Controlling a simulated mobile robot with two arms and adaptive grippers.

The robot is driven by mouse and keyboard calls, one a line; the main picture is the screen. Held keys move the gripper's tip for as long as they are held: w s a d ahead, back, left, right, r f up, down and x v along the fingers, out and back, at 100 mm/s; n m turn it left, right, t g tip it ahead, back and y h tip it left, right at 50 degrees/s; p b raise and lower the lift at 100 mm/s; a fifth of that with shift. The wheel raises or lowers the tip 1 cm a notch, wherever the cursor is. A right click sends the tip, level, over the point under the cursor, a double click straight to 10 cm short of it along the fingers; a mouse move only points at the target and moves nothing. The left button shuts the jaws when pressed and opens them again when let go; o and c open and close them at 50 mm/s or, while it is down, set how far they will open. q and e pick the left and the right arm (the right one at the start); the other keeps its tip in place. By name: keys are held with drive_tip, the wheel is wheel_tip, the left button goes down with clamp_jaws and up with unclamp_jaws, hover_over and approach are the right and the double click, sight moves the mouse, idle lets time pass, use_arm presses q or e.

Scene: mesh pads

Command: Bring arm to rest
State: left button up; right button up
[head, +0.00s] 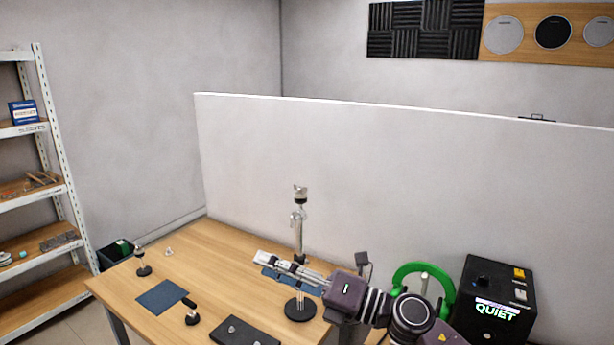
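My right arm reaches in from the lower right. Its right gripper (262,258) points left over the wooden table (210,262), in front of the metal stand (299,225). The fingers are seen from the side, so whether they are open or shut is unclear. A blue mesh pad (162,297) lies flat on the left part of the table. Another blue pad (272,275) is partly hidden behind the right gripper. My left gripper is not in view.
The stand's round black base (300,309) is just below my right gripper. Small black-based items (192,315) (143,263) stand near the pad. A dark tray (262,339) lies at the front edge. A white partition (400,180) rises behind; a black box (495,300) stands right.

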drive_tip(key=d+f+m+t+h, duration=0.5)
drive_tip(key=d+m+h, duration=0.3)
drive_tip(key=m, duration=0.5)
drive_tip(key=d+f+m+t+h, duration=0.4)
drive_tip(key=d+m+t+h, duration=0.15)
drive_tip(key=d+m, duration=0.5)
drive_tip(key=s+d+f+m+g+h, duration=0.4)
drive_tip(key=s+f+m, duration=0.25)
drive_tip(key=f, duration=0.35)
drive_tip(key=s+d+f+m+g, duration=0.2)
drive_tip(key=s+f+g, duration=0.25)
drive_tip(key=s, duration=0.45)
drive_tip(key=s+d+f+m+g, duration=0.1)
drive_tip(key=s+f+m+g, duration=0.15)
drive_tip(key=s+f, duration=0.5)
drive_tip(key=s+d+f+m+g, duration=0.2)
drive_tip(key=s+f+g, duration=0.15)
drive_tip(key=s, duration=0.75)
wheel_tip(320, 180, down, 29)
drive_tip(key=g+b, duration=0.1)
drive_tip(key=b, duration=0.3)
drive_tip(key=s+d+f+b, duration=0.1)
drive_tip(key=s+f, duration=0.8)
drive_tip(key=f, duration=0.1)
drive_tip(key=s+d+f+g+b, duration=0.1)
drive_tip(key=s+f+b, duration=0.1)
drive_tip(key=s+f, duration=0.7)
drive_tip(key=shift+d+f+n+g, duration=0.3)
drive_tip(key=shift+f+n, duration=0.15)
drive_tip(key=shift+f, duration=0.35)
